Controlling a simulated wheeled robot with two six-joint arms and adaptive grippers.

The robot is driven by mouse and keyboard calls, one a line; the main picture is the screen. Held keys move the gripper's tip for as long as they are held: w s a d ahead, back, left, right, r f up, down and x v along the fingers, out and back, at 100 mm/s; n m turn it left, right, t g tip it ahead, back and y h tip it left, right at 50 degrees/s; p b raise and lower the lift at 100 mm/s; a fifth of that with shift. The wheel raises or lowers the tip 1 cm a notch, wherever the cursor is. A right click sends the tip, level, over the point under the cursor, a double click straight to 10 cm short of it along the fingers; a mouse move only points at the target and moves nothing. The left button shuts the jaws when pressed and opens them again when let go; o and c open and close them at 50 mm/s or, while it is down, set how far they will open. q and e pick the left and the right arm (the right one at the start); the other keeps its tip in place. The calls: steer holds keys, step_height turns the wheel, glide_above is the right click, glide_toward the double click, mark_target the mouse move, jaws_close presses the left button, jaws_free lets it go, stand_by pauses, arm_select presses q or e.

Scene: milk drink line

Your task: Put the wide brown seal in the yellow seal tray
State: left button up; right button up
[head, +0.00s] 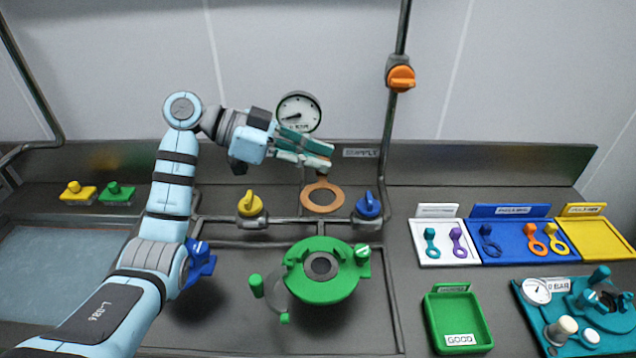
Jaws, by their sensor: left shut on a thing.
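The wide brown seal (308,202) is a flat ring with a short tab at its top. My left gripper (328,160) is shut on the tab, and the ring hangs below the fingertips, in front of the back ledge and above the green-lidded fitting. The yellow seal tray (602,240) is at the far right, well to the right of my gripper. It looks empty, with a label plate at its back edge. My right gripper is not in view.
A blue tray (512,255) and a white tray (432,254) hold several small seals left of the yellow tray. A green tray (485,318) and a teal gauge board (535,318) lie in front. A green fitting (345,285), yellow valve (250,205), blue valve (368,206) and upright pipe (388,140) stand nearby.

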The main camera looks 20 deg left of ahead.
arm_select(q)
steer(key=w+r+n+t, duration=0.2)
steer(key=w+r+t, duration=0.1)
steer(key=r, duration=0.6)
steer(key=s+a+r+n+t+y, duration=0.2)
steer(key=a+n+t+y, duration=0.1)
steer(key=a, duration=0.2)
steer(key=shift+m+g+h, duration=0.3)
steer(key=shift+g+h, duration=0.2)
steer(key=shift+g, duration=0.1)
steer(key=s+f, duration=0.5)
steer(key=f, duration=0.2)
steer(key=s+f, duration=0.6)
steer(key=f, duration=0.1)
steer(key=s+f, duration=0.5)
steer(key=f, duration=0.2)
steer(key=shift+s+d+f, duration=0.2)
steer(key=shift+s+d, duration=0.15)
steer(key=shift+d, duration=0.05)
